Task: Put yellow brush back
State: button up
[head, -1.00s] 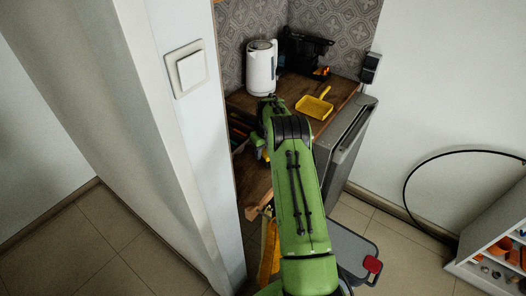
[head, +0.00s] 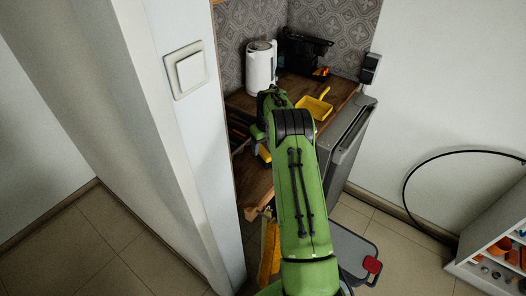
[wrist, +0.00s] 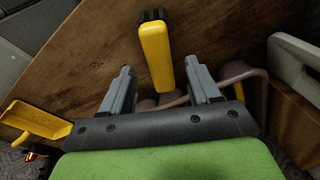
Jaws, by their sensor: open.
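The yellow brush (wrist: 155,55) lies on the brown wooden counter (wrist: 85,75), its dark bristles at the top of the wrist view. My gripper (wrist: 158,72) is open, with one grey finger on each side of the brush's near end. I cannot tell whether the fingers touch it. In the head view my green arm hides most of the brush; a small yellow part (head: 264,154) shows left of the arm. A yellow dustpan (head: 315,104) lies farther back on the counter and also shows at the left of the wrist view (wrist: 35,120).
A white kettle (head: 261,68) and a dark appliance (head: 303,52) stand at the back of the counter. A grey cabinet (head: 347,135) borders it on the right, and a white wall edge (head: 190,150) on the left. A brownish curved object (wrist: 243,73) lies beside the right finger.

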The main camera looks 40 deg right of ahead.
aim_at(266, 154)
notch_tip(266, 154, up, 8)
jog(key=s, duration=0.1)
jog(key=shift+s, duration=0.2)
dwell(0.3)
